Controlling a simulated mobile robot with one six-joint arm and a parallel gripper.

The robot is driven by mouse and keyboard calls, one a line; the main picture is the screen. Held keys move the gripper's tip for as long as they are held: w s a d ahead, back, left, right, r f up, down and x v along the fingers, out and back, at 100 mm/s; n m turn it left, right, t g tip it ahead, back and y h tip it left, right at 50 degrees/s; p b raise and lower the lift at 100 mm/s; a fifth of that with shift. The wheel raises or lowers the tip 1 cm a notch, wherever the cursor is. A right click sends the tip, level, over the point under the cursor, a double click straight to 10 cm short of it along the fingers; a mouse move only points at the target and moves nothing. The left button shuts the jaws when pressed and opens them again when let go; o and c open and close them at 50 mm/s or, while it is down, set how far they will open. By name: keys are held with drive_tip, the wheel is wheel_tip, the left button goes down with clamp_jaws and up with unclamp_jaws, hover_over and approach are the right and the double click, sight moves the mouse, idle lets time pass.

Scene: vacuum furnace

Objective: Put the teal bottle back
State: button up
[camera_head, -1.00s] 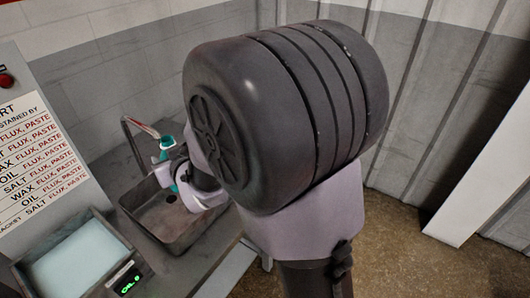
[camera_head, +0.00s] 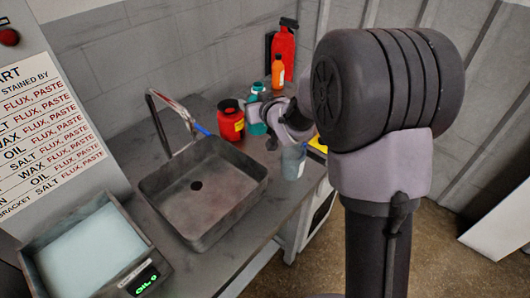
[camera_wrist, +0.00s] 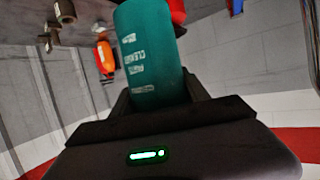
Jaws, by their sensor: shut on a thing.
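The teal bottle (camera_head: 255,116) is in my gripper (camera_head: 268,118), over the counter right of the sink and beside a red jar. In the wrist view, the teal bottle (camera_wrist: 150,50) with white lettering sits between the two fingers of my gripper (camera_wrist: 155,95), which are shut on it. In the head view it looks roughly upright, partly covered by my gripper. I cannot tell whether its base touches the counter.
The red jar (camera_head: 231,121) stands close left of the bottle. A blue-grey cup (camera_head: 293,162) is near the counter's front edge. The sink (camera_head: 245,200) and faucet (camera_head: 160,130) are left.

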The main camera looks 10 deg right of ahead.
drive_tip(key=shift+n+g+y, duration=0.3)
drive_tip(key=shift+n+y, duration=0.1)
drive_tip(key=shift+n, duration=0.1)
drive_tip(key=w+f+b, duration=0.2)
drive_tip(key=f, duration=0.3)
drive_tip(key=w+d+f+b, duration=0.1)
drive_tip(key=w+f+b, duration=0.1)
drive_tip(key=f, duration=0.3)
drive_tip(key=w+f+b, duration=0.2)
drive_tip(key=f+b, duration=0.1)
drive_tip(key=f, duration=0.2)
drive_tip(key=shift+d+f+b, duration=0.25)
drive_tip(key=shift+f+b, duration=0.1)
drive_tip(key=shift+f, duration=0.2)
drive_tip(key=o, duration=1.5)
